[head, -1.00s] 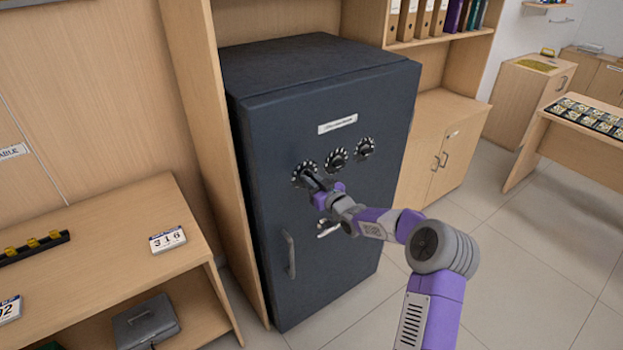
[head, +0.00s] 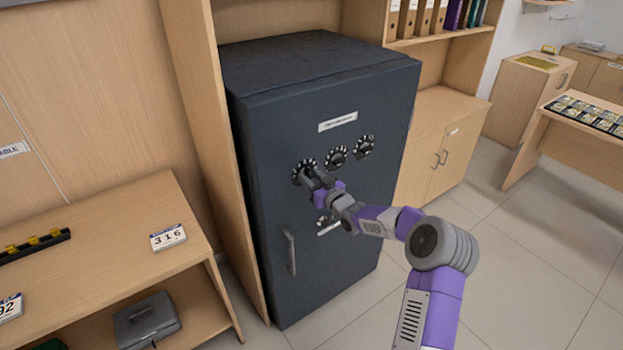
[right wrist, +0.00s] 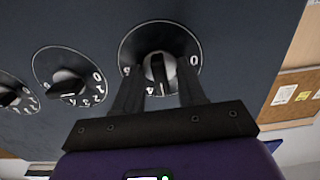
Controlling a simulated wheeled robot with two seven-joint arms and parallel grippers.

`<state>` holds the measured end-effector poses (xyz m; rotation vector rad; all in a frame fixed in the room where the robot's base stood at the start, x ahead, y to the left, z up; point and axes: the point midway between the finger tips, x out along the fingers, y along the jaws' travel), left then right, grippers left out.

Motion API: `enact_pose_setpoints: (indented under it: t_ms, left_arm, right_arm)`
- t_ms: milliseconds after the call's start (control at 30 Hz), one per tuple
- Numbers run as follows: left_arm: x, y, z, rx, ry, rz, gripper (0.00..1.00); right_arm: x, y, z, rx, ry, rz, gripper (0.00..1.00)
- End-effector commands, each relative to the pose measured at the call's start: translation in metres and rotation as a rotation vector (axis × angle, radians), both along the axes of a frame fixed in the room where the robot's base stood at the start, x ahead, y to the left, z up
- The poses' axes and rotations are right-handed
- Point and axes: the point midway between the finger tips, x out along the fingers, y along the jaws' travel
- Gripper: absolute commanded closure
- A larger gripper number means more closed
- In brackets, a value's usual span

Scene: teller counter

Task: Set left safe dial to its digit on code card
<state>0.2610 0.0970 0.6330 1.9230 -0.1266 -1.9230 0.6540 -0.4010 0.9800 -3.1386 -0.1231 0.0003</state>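The dark safe (head: 345,240) has three round dials in a row. The left dial (head: 297,178) has my right gripper (head: 310,172) in front of it. In the right wrist view, the fingers of my right gripper (right wrist: 159,72) stand on either side of the left dial's knob (right wrist: 157,68), with a gap on both sides. A 0 shows on the dial's right there; the fingers hide other digits. The middle dial (head: 337,157) and right dial (head: 364,147) are uncovered. The code card (head: 168,238) on the desk reads 316. My left gripper is out of view.
The safe's long handle (head: 290,252) is below the left dial. A tall wooden panel (head: 215,170) stands close along the safe's left side. The desk (head: 110,230) at left bears another card (head: 10,308) and a black strip (head: 30,247). The floor at right is clear.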

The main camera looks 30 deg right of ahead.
Motion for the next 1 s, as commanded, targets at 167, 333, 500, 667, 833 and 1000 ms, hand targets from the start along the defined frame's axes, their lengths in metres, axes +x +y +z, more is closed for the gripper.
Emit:
enact_pose_setpoints:
  t_ms: [167,333,500,667,833,1000]
  left_arm:
    - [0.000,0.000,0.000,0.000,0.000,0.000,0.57]
    - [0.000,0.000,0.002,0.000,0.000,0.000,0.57]
    - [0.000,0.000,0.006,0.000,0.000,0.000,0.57]
    - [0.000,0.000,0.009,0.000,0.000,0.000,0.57]
    - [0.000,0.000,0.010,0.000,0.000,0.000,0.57]
    - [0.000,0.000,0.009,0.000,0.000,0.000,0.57]
  right_arm:
    - [-0.001,0.000,0.000,0.000,0.000,0.000,0.60]
    - [-0.014,-0.002,0.001,-0.001,0.001,-0.002,0.60]
    - [-0.041,-0.005,0.001,-0.002,0.002,-0.002,0.60]
    - [-0.063,-0.005,0.001,-0.001,0.002,-0.001,0.60]
    - [-0.075,-0.006,0.000,0.000,0.001,-0.001,0.60]
    - [-0.076,-0.006,0.000,0.000,0.000,0.000,0.60]
